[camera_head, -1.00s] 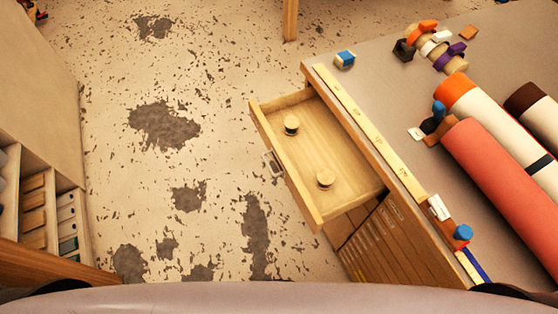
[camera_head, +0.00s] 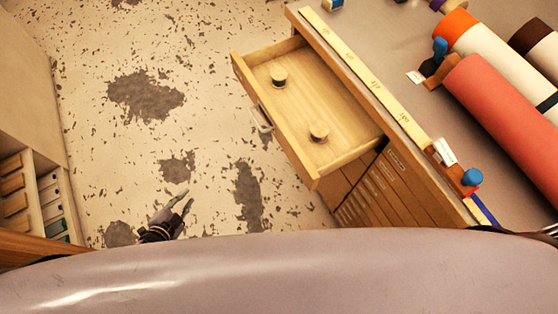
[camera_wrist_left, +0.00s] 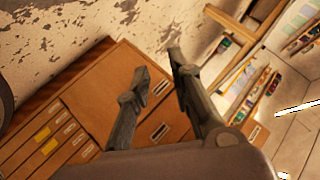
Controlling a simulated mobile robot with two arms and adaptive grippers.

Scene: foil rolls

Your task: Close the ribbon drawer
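The ribbon drawer (camera_head: 330,112) is pulled out from the left side of the workbench and stands open. Two small wooden spools (camera_head: 278,75) lie inside it, apart from each other. Its front panel carries a metal handle (camera_head: 261,118). My left gripper (camera_head: 181,200) is low and to the left of the drawer, over the floor, touching nothing. In the left wrist view its two fingers (camera_wrist_left: 157,65) are spread with nothing between them. A cabinet with labelled drawer fronts (camera_wrist_left: 92,118) lies beyond them. My right gripper is not visible.
The workbench top (camera_head: 400,60) holds a yellow ruler strip (camera_head: 365,80), a red roll (camera_head: 505,125) and other rolls at the right. A shelf unit (camera_head: 35,205) stands at the left. Open floor (camera_head: 210,60) lies between shelf and drawer.

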